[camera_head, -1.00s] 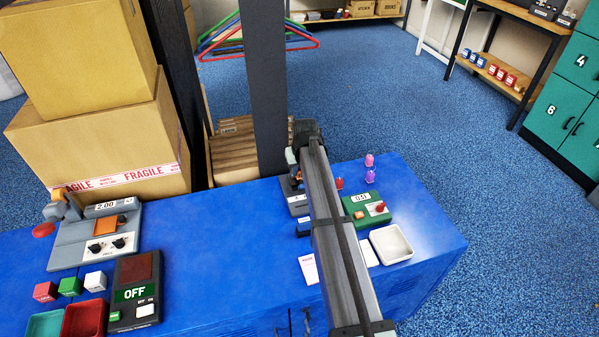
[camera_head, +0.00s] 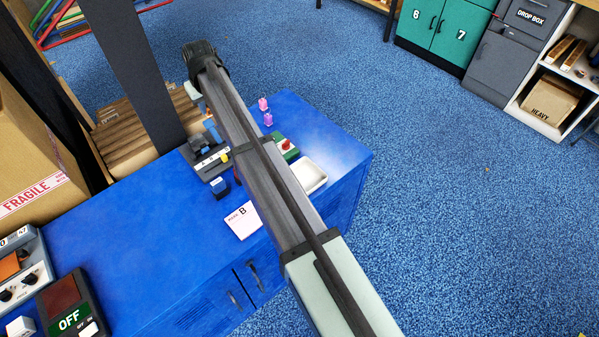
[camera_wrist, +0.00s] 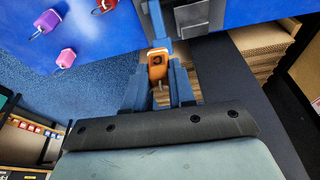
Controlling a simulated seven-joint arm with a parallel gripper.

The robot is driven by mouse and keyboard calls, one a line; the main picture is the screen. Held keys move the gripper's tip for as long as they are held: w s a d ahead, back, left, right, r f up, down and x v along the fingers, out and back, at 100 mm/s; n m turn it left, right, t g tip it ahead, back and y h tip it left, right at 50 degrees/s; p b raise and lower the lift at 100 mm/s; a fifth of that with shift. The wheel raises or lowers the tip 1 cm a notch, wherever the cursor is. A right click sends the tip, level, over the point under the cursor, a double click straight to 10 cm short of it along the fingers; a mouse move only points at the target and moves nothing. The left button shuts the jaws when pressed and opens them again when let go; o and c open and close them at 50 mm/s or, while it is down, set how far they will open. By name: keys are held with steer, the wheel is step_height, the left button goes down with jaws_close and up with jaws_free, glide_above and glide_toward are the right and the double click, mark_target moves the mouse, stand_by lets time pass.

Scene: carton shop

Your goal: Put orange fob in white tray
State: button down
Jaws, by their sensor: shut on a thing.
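An orange fob (camera_wrist: 157,60) with a hole in it shows in the wrist view between the two blue-grey fingers of my gripper (camera_wrist: 158,76), which is shut on it. A blue upright part rises just beyond the fob; I cannot tell whether they touch. In the head view my gripper (camera_head: 196,93) is at the far left end of my arm, beside a grey device (camera_head: 207,157) on the blue table.
Pink and purple fobs (camera_head: 264,104) stand near the table's back edge. A green box with a red button (camera_head: 286,147) sits by the tray. A blue block (camera_head: 220,187) and a card marked B (camera_head: 243,221) lie left of my arm. Cartons (camera_head: 28,160) stand at left.

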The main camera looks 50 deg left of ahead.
steer(key=w+d+m, duration=0.1)
steer(key=w+d, duration=0.5)
steer(key=w, duration=0.4)
glide_above(303, 176)
steer(key=d, duration=0.1)
steer(key=f, duration=0.1)
steer(key=shift+n, duration=0.9)
steer(key=shift+w+d+f, duration=0.1)
steer(key=shift+f, duration=2.5)
steer(key=shift+d+f, duration=0.1)
steer(key=shift+f, duration=2.5)
steer(key=shift+f, duration=0.1)
steer(key=c, duration=0.9)
jaws_free()
steer(key=shift+c, duration=0.2)
